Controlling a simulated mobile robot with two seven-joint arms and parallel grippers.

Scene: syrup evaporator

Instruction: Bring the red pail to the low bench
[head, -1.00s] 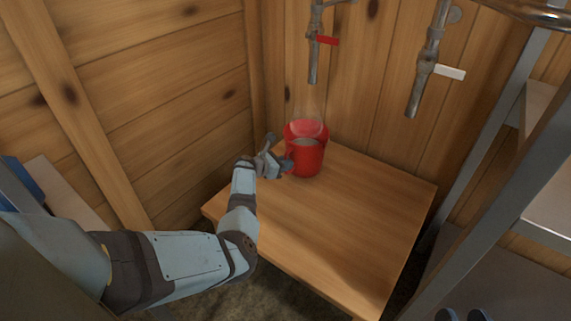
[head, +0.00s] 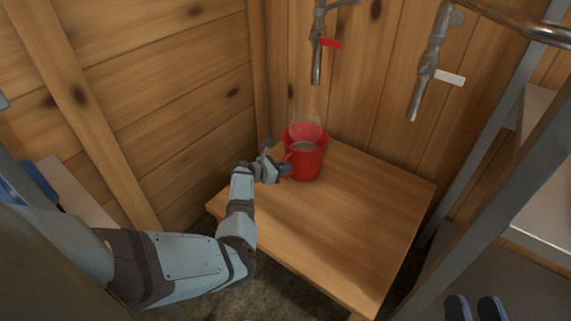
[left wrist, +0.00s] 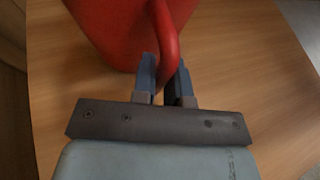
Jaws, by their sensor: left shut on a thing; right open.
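The red pail (head: 308,163) is upright on the wooden table in the corner, below the tap with the red handle. Something pale fills it and steam rises from it. Its handle (left wrist: 165,35) is on the side toward my left gripper. My left gripper (head: 284,170) is at the pail's left side, and in the left wrist view its jaws (left wrist: 165,72) are shut on the handle. The pail seems to stand on the table. My right gripper (head: 474,308) shows only as two fingertips at the bottom right edge, apart and empty. I cannot make out which surface is the low bench.
The wooden table (head: 350,225) has free room in front and to the right of the pail. Taps with a red handle (head: 330,43) and a white handle (head: 449,78) hang above. A metal-framed shelf (head: 490,150) stands at the right. Plank walls close the left and back.

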